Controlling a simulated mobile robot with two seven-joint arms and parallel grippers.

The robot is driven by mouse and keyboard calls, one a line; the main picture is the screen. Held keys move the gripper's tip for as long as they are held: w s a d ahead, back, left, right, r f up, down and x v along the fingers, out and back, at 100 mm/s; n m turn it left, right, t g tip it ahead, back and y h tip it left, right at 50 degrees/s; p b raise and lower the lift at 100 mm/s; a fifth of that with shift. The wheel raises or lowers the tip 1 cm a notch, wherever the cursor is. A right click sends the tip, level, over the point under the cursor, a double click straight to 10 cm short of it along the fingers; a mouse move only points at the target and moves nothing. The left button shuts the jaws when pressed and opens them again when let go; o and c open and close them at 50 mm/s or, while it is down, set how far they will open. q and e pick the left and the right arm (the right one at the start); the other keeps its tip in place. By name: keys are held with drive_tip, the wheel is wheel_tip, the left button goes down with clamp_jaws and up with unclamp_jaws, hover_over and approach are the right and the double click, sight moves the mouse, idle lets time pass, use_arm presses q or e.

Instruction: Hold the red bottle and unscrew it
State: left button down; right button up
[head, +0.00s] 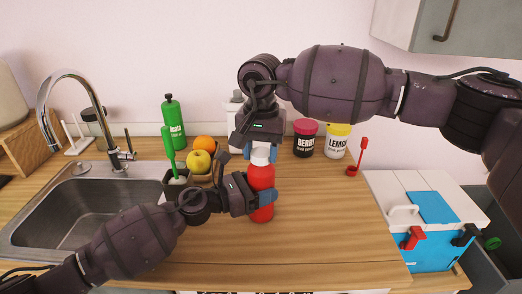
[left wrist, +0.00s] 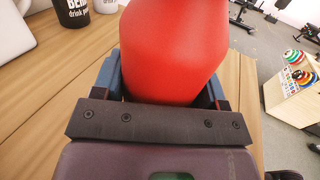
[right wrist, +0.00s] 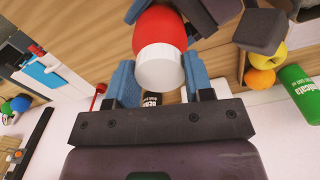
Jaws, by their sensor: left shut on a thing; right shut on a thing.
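The red bottle (head: 260,177) with a white cap (head: 261,154) stands upright on the wooden counter in the head view. My left gripper (head: 264,198) is shut around the bottle's body, and its blue fingers flank the red body (left wrist: 173,50) in the left wrist view. My right gripper (head: 262,148) points down from above and is shut at the white cap. In the right wrist view the cap (right wrist: 158,68) sits between the blue fingers of the right gripper (right wrist: 157,85). The bottle's lower body is partly hidden by the left gripper.
A sink (head: 75,213) with a tap is on the left. Berry (head: 305,138) and lemon (head: 337,141) jars stand behind right. The counter right of the bottle is clear.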

sight(261, 152)
drive_tip(key=shift+r, duration=0.35)
drive_tip(key=shift+r, duration=0.7)
drive_tip(key=shift+r, duration=0.1)
drive_tip(key=shift+r, duration=2)
use_arm(q)
drive_tip(key=shift+c, duration=0.4)
unclamp_jaws()
drive_tip(key=shift+a, duration=0.1)
